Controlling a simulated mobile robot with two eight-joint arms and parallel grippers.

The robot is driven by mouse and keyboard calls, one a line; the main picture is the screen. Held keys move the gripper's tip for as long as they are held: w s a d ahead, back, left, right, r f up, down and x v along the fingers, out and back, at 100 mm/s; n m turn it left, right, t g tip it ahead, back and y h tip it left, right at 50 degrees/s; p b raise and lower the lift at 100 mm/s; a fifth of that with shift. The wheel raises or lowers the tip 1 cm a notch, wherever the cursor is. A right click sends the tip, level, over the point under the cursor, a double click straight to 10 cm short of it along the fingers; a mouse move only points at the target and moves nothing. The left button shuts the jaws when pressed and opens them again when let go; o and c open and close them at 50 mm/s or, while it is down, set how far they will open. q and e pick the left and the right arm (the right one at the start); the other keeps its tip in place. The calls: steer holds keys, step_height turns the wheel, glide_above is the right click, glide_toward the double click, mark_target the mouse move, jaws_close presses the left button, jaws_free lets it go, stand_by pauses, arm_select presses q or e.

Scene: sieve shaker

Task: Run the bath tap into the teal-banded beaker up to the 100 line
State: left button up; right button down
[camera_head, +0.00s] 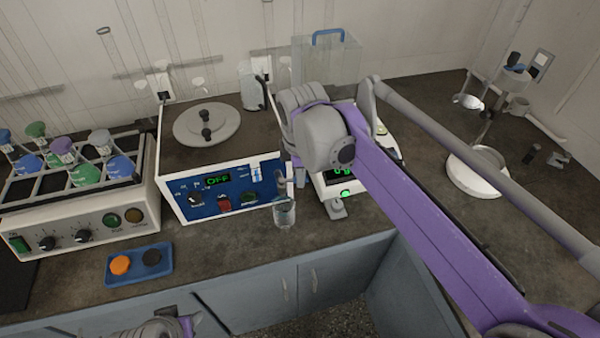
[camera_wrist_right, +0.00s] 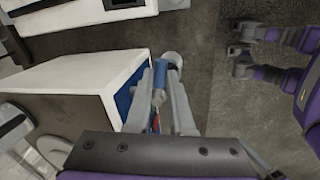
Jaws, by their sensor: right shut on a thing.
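The water bath (camera_head: 222,214) has a white case, a blue front panel and a display reading OFF. A clear glass beaker (camera_head: 284,214) stands below the right end of the panel; its band, lines and water level are too small to read. My right gripper (camera_head: 291,172) is just above the beaker, its tips largely hidden by the arm. In the right wrist view its fingers (camera_wrist_right: 164,88) are closed around the blue tap handle (camera_wrist_right: 161,77). My left gripper (camera_head: 165,325) is low at the bottom edge, partly cut off; its jaw opening is unclear.
A balance (camera_head: 323,190) with a green display stands right of the bath. A shaker with capped flasks (camera_head: 90,235) stands at left. A blue tray (camera_head: 138,266) holds an orange and a black cap. Bare counter (camera_head: 225,255) lies in front of the bath.

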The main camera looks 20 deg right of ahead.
stand_by(0.6)
steer(key=shift+w+d+n+p, duration=0.1)
steer(key=shift+w+n+p, duration=0.25)
steer(key=shift+n, duration=0.35)
steer(key=shift+w+n+y, duration=0.15)
steer(key=shift+n+y, duration=0.15)
steer(key=shift+n, duration=0.3)
steer(key=c, duration=0.8)
jaws_free()
steer(key=r, duration=0.3)
steer(key=s+r, duration=0.1)
steer(key=r, duration=0.3)
steer(key=s+r+p, duration=0.1)
steer(key=r, duration=0.2)
steer(key=shift+s+r, duration=0.1)
steer(key=shift+r, duration=0.2)
